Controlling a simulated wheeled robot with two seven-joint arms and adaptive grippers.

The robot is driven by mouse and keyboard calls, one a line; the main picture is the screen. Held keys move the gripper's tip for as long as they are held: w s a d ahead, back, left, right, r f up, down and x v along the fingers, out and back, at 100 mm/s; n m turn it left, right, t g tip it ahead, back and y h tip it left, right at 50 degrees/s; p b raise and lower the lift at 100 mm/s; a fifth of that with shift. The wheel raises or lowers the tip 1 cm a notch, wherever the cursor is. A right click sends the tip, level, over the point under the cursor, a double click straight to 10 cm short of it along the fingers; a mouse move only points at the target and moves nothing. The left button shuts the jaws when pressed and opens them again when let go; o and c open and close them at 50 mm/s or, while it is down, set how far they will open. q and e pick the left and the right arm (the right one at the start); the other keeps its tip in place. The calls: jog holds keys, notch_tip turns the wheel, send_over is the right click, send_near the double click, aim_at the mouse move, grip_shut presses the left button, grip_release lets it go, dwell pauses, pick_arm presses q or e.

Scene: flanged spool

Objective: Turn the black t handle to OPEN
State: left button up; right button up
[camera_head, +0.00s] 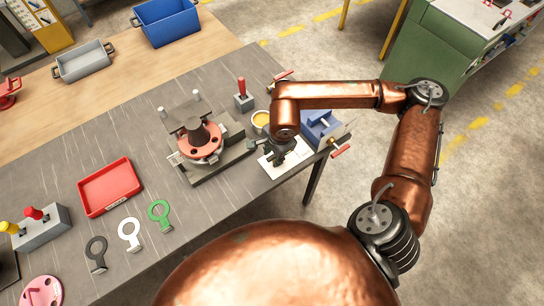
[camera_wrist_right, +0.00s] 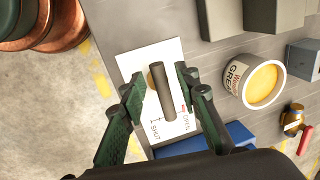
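The black T handle (camera_wrist_right: 162,92) shows in the right wrist view as a dark bar over a white plate (camera_wrist_right: 137,62). The plate carries the printed words SHUT and OPEN and a small red mark near OPEN. The handle's lower end lies above the lettering, between SHUT and the red mark; its exact setting is hard to tell. My right gripper (camera_wrist_right: 160,80) is open, one finger on each side of the bar, with visible gaps. In the head view my right gripper (camera_head: 284,146) is over the white plate (camera_head: 297,161) and largely hides the handle. My left gripper is out of view.
A yellow grease tin (camera_wrist_right: 264,84) stands beside the plate. A blue vise-like fixture (camera_head: 322,128) sits at the table edge close to my right arm. The fixture with the red flanged spool (camera_head: 200,147) is to the left. A red tray (camera_head: 108,188) lies farther left.

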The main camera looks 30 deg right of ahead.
notch_tip(320, 180, up, 10)
jog(key=s, duration=0.2)
jog(key=shift+d, duration=0.1)
dwell(0.5)
